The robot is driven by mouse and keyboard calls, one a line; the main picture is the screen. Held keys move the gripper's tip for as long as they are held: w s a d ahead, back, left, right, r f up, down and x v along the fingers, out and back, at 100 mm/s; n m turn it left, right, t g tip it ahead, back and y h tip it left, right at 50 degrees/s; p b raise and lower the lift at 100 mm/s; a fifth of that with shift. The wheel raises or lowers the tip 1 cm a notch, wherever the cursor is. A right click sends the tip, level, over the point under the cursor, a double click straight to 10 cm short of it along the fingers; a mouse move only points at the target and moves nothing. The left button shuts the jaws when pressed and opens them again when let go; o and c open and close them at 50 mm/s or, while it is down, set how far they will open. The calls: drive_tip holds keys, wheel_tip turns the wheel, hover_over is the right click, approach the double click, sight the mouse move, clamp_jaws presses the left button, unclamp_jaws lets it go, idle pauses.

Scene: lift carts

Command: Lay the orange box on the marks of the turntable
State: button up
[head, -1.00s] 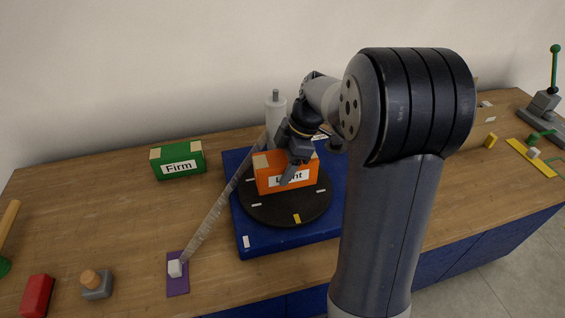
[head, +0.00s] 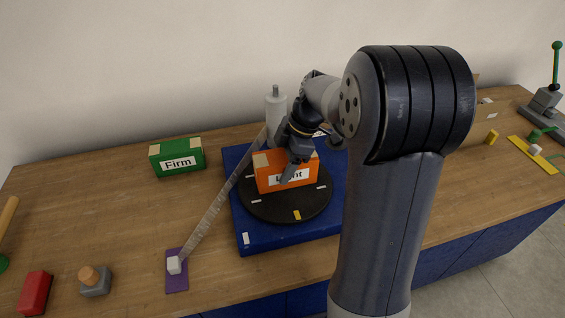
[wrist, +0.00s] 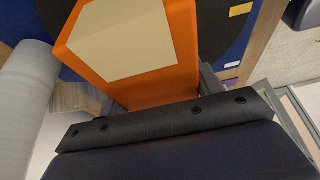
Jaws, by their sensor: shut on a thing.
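The orange box (head: 272,180) with a "Light" label stands over the black turntable disc (head: 262,210), whose rim carries white marks and one yellow mark (head: 297,215). My gripper (head: 291,172) is shut on the box from above and covers part of its label. In the wrist view the box (wrist: 185,50) shows its orange side and a tan end patch, close against the gripper (wrist: 155,105). The disc shows behind it. I cannot tell whether the box touches the disc.
The disc sits on a blue base (head: 255,237). A grey roll (head: 276,108) stands behind it, with a strip running to a white block on a purple plate (head: 177,280). A green "Firm" box (head: 177,157) stands at the left. Bare wood lies between them.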

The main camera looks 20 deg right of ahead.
drive_tip(key=shift+f+b, duration=0.4)
drive_tip(key=shift+f, duration=0.1)
drive_tip(key=o, duration=1.3)
drive_tip(key=shift+c, duration=0.2)
drive_tip(key=v, duration=1)
drive_tip(key=shift+d+r, duration=0.25)
drive_tip(key=shift+r, duration=0.1)
drive_tip(key=x, duration=1.1)
drive_tip(key=shift+a+r, duration=0.1)
drive_tip(key=shift+r+p, duration=0.5)
